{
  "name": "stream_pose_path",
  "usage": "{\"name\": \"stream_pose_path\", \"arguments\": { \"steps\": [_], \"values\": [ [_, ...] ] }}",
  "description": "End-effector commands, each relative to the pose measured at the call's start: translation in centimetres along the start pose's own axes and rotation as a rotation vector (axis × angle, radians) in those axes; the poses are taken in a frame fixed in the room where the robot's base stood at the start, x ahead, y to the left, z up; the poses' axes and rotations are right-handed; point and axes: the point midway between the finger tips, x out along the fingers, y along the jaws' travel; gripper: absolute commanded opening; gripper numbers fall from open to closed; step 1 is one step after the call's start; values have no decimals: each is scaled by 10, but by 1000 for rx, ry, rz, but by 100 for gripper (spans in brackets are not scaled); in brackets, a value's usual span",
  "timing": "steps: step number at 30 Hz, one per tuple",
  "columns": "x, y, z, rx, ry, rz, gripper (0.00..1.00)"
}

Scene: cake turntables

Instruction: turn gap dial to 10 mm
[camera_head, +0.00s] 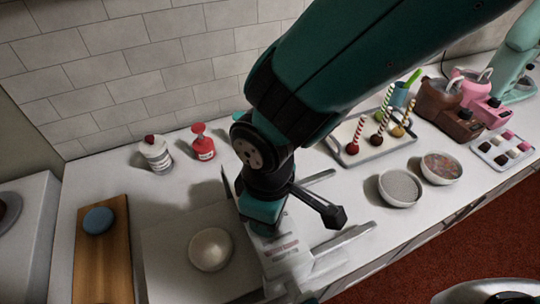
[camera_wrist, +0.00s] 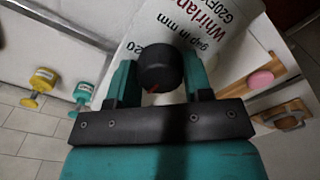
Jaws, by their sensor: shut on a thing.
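The gap dial (camera_wrist: 161,64) is a round black knob with a small red mark near its lower edge in the wrist view. My gripper (camera_wrist: 161,82) is shut on it, one teal finger on each side. The white panel (camera_wrist: 208,22) behind it reads "gap in mm" and shows a printed "20" left of the dial. Other scale numbers are hidden or out of view, so the exact setting cannot be read. In the head view my gripper (camera_head: 264,215) is at the pale machine (camera_head: 287,252), and my arm hides the dial.
A white bowl-like round thing (camera_head: 210,250) is left of the machine. Farther left is a wooden board (camera_head: 103,262) with a blue disc. A tray (camera_head: 343,135) of striped-stick treats and two bowls (camera_head: 400,187) (camera_head: 441,168) stand to the right. A red dispenser-like item (camera_head: 203,147) is behind.

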Motion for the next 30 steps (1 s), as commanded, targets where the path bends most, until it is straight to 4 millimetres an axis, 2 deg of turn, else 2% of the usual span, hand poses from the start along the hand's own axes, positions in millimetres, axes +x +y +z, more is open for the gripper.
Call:
{"name": "stream_pose_path", "arguments": {
  "steps": [10, 11, 12, 14, 24, 26, 30],
  "values": [
    [-1, -1, -1, -5, 3, -2, 22],
    [-1, -1, -1, -4, 3, -2, 51],
    [-1, -1, -1, -4, 3, -2, 60],
    [-1, -1, -1, -4, 3, -2, 72],
    [-4, 0, -1, -2, 3, 0, 72],
    [-8, 0, -1, -2, 3, 0, 72],
    [-33, 0, -1, -2, 9, 1, 72]
  ]
}}
